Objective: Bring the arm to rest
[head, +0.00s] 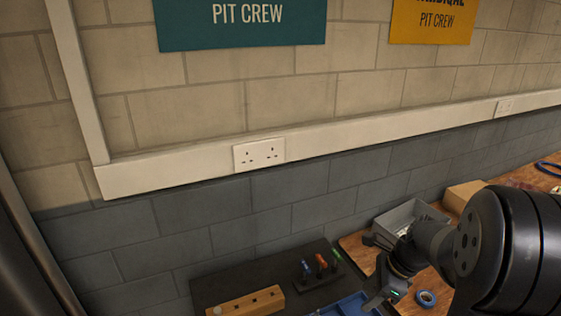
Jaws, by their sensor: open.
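My gripper (376,270) is at the lower right of the head view, at the end of my dark arm. Its jaws are open and I see nothing between them. It hangs over the bench area, in front of a grey bin (392,221) and above or beside a blue tray (350,304). I cannot tell its exact height. My arm hides part of the wooden bench behind it.
A dark board (225,284) carries a wooden socket block (250,303) and a rack of coloured-handled tools (318,268). A blue tape roll (426,298) and a cardboard box (463,195) are near my arm. White trunking with a double socket (258,153) crosses the wall.

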